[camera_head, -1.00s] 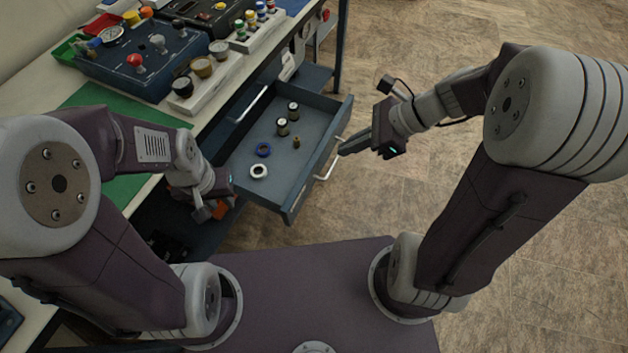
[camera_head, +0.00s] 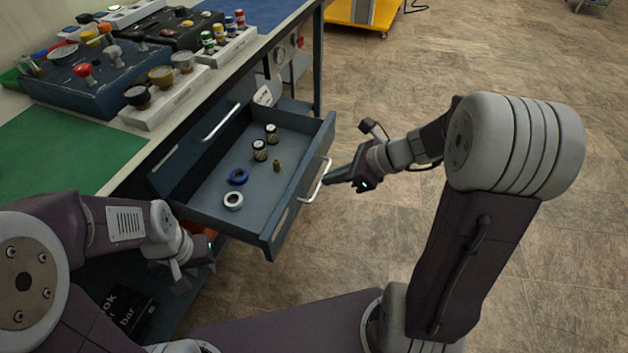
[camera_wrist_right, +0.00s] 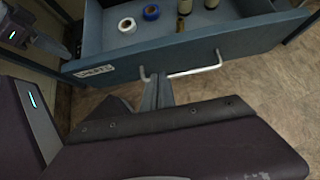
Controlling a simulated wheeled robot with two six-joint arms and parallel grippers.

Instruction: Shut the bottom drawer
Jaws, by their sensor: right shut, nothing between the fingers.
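The bottom drawer (camera_head: 215,205) stands pulled out from the bench, below another drawer front with its own handle (camera_head: 221,122). Its bar handle (camera_head: 315,181) faces my right arm and also shows in the right wrist view (camera_wrist_right: 195,71). My right gripper (camera_head: 328,180) is shut and empty, its fingertips at the handle. In the wrist view the fingers (camera_wrist_right: 157,90) overlap the left part of the handle; I cannot tell whether they touch it. My left gripper (camera_head: 190,272) is low, beside the drawer's near left side; its fingers are not clear.
In the drawer lie a blue ring (camera_head: 238,176), a white ring (camera_head: 233,200), a small brass part (camera_head: 277,165) and two dark-capped cylinders (camera_head: 260,150). Floor (camera_head: 400,240) to the right of the drawer is clear.

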